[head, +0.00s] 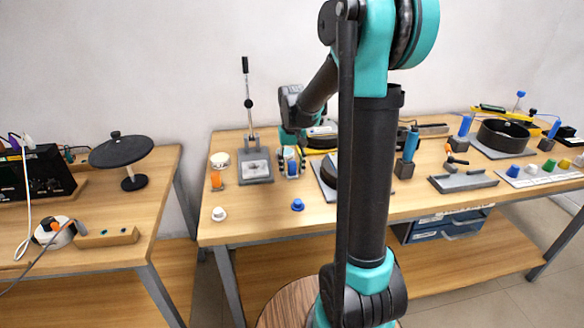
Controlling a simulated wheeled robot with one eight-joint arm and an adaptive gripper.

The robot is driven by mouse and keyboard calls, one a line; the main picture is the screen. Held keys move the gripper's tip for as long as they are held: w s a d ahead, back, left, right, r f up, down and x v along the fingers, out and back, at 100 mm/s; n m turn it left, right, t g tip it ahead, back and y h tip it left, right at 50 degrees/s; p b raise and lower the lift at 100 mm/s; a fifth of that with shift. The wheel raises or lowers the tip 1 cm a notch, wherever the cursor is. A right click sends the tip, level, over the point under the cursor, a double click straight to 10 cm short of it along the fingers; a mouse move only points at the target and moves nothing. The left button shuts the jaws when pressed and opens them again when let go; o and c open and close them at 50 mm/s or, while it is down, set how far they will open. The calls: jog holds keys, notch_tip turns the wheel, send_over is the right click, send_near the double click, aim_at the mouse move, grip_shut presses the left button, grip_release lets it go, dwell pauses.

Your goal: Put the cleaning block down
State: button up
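My gripper (291,164) points down over the left part of the middle table, seen small in the head view. A small blue and pale object (291,167) shows at its fingertips. I cannot tell if this is the cleaning block, if the fingers press on it, or if it touches the table. No other thing is clearly a cleaning block. My own arm hides part of the table's middle.
A grey stand with a lever (255,167) is just left of my gripper. A blue knob (297,204) and a white knob (219,214) lie near the front edge, with bare wood between them. A round dark piece (328,172) is close on the right.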

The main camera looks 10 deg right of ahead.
aim_at(292, 163)
notch_tip(292, 163, up, 12)
jog(key=shift+r, duration=0.15)
dwell(0.7)
jog(key=shift+s, duration=0.15)
